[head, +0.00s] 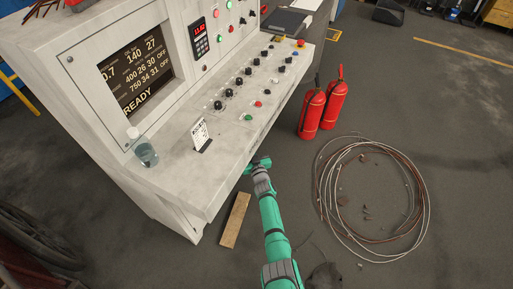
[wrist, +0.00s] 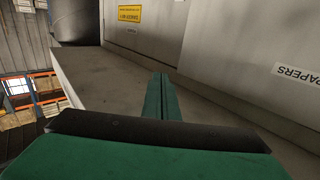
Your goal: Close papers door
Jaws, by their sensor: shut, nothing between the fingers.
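The papers door (wrist: 245,55) is a pale grey panel at the right of the wrist view, with a white PAPERS label (wrist: 298,74). Its left edge shows as a slanting line just above and right of my fingertips. I cannot tell how far it stands open. My gripper (wrist: 160,78) is shut and empty, its green fingers pointing along the console's lower front. In the head view my gripper (head: 259,163) is beside the console's front edge, and the door is hidden under the overhanging desk.
The grey console (head: 165,175) carries a screen, buttons and a glass bottle (head: 146,153). A wooden plank (head: 235,220) lies on the floor left of my arm. Two red extinguishers (head: 321,107) and a coiled pipe (head: 372,190) are to the right. A yellow danger sign (wrist: 129,13) is on the neighbouring panel.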

